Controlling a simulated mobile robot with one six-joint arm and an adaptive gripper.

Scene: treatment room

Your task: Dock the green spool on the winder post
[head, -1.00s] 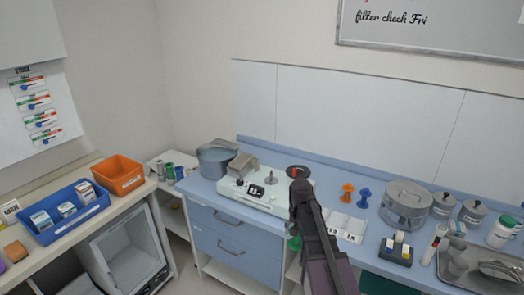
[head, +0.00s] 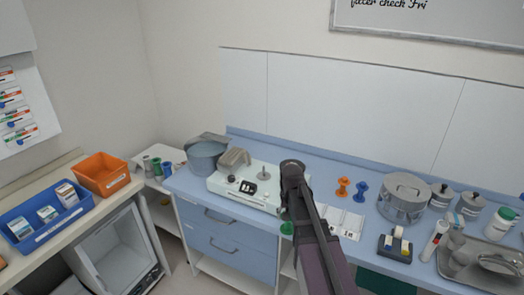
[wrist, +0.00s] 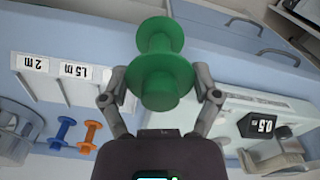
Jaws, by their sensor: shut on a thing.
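The green spool (wrist: 160,78) is between the two fingers of my gripper (wrist: 163,84), which is shut on it, in the wrist view. In the head view a small part of the green spool (head: 287,228) shows beside my arm, in front of the counter edge. The white winder (head: 225,187) stands on the blue counter, with a short metal post (head: 264,172) on its top. The winder (wrist: 235,112) also shows at the right of the wrist view. My arm hides the winder's right end in the head view. The spool is apart from the post.
An orange spool (head: 342,187) and a blue spool (head: 361,191) stand right of my arm. Farther right are a clear lidded pot (head: 403,198) and a metal tray (head: 480,262). A grey-blue pot (head: 206,158) stands left of the winder. Length-marked white slots (head: 345,222) lie near the front edge.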

